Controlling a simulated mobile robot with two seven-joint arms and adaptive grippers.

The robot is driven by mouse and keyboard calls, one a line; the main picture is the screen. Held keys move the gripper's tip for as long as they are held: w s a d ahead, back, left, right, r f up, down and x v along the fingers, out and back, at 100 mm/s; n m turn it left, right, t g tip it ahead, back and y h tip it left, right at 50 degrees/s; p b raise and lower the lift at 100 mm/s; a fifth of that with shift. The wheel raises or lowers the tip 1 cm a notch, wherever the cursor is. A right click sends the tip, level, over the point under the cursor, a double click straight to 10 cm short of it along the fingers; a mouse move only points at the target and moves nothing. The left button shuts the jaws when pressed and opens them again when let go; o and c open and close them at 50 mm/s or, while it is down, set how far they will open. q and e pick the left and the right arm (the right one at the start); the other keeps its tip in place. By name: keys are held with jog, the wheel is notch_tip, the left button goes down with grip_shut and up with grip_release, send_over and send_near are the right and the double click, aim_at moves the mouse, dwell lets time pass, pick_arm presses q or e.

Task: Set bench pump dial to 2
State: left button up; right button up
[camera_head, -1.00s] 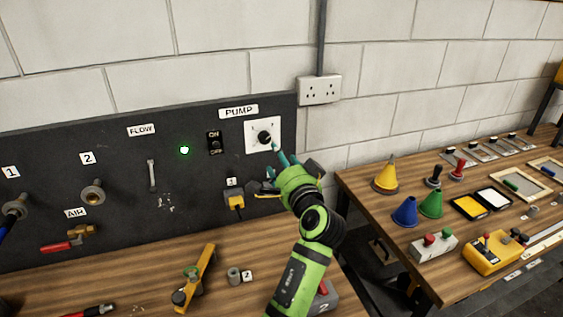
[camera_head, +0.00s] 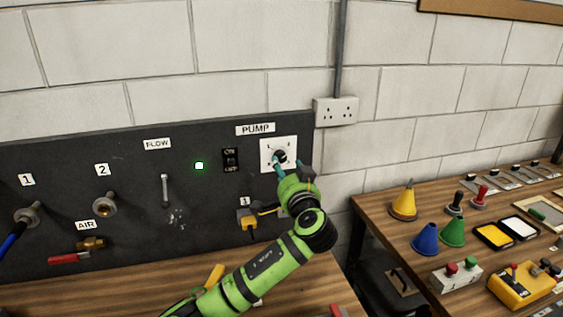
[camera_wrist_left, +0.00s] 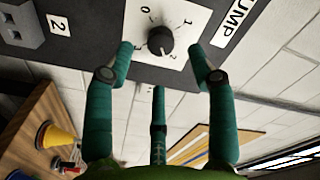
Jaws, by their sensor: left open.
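The pump dial (camera_head: 280,156) is a round black knob on a white square plate (camera_head: 268,143) under the PUMP label on the dark panel. My left gripper (camera_head: 287,161) is open in front of it and hides part of the plate. In the left wrist view, the knob (camera_wrist_left: 160,40) lies between and beyond the teal fingertips of my gripper (camera_wrist_left: 162,58), with a clear gap to either side. A third finger shows below. The numerals 0 and 1 are readable on the plate (camera_wrist_left: 170,15); the knob's pointer is too small to read surely. My right gripper is not in view.
A black ON/OFF switch (camera_head: 230,160), a green lamp (camera_head: 199,166) and a yellow plug (camera_head: 247,221) are on the panel left of the dial. A wall socket (camera_head: 336,111) is to its right. A second table (camera_head: 380,228) holds funnels and control boxes.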

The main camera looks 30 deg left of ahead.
aim_at(281, 160)
pick_arm(q)
jog(key=p+x, duration=0.2)
jog(key=x, duration=0.3)
jog(key=shift+w+a, duration=0.2)
jog(key=shift+a, duration=0.05)
grip_shut()
jog(key=f+n+b, duration=0.1)
jog(key=b, duration=0.3)
jog(key=shift+d, duration=0.1)
jog(key=shift+r+n+b, duration=0.2)
jog(key=shift+n+b, duration=0.2)
jog(key=shift+b, duration=0.2)
jog(key=shift+r, duration=0.15)
